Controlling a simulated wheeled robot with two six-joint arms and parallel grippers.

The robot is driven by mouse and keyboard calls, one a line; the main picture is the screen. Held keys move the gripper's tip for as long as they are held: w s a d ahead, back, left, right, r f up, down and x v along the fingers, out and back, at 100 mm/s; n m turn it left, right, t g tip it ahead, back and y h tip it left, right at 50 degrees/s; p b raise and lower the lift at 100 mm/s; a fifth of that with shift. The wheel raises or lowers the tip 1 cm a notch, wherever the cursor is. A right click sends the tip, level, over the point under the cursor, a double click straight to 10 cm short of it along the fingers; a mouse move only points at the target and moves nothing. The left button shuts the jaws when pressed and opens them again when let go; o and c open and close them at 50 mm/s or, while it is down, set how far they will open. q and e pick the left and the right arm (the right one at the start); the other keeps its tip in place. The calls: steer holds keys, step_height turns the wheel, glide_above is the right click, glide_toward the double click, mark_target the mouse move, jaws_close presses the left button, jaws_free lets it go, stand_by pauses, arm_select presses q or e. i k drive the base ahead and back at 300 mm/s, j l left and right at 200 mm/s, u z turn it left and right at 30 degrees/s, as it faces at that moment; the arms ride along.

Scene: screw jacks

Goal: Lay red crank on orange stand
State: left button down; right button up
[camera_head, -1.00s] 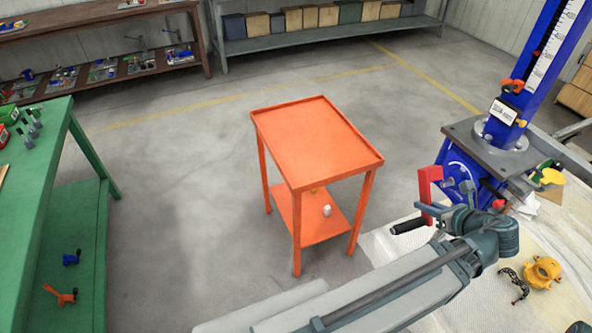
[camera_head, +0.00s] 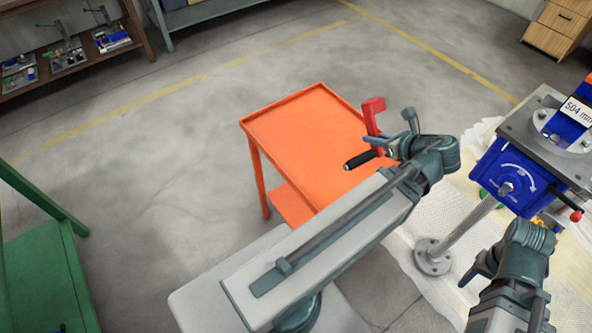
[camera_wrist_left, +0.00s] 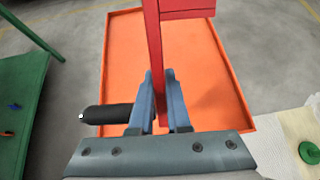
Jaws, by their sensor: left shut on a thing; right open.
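The red crank (camera_head: 371,116) has a red arm and a black handle (camera_head: 360,159). My left gripper (camera_head: 391,146) is shut on the crank's red arm and holds it up over the right side of the orange stand (camera_head: 296,128). In the left wrist view the crank (camera_wrist_left: 154,50) stands between the two fingers (camera_wrist_left: 152,103), its black handle (camera_wrist_left: 105,114) sticking out to the left. The stand's top (camera_wrist_left: 205,75) lies below it, bare where visible. My right gripper (camera_head: 478,271) is empty at the lower right, below the blue jack.
A blue screw jack (camera_head: 515,178) with a grey plate stands at the right on a pale mat (camera_head: 420,262). A green table (camera_head: 45,265) is at the left. Shelves with parts (camera_head: 68,55) are at the back left. The floor behind the stand is clear.

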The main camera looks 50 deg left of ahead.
mark_target(354, 149)
steer(key=j, duration=0.95)
steer(key=k+j, duration=0.15)
steer(key=j, duration=1.7)
steer(key=j+z, duration=0.1)
steer(key=z, duration=0.3)
steer(key=k+z, duration=0.1)
steer(key=z, duration=0.7)
steer(key=k+j, duration=0.1)
steer(key=k, duration=0.25)
steer(key=k+j, duration=0.15)
steer(key=k, duration=0.2)
steer(key=i+j, duration=0.1)
steer(key=j+u, duration=0.05)
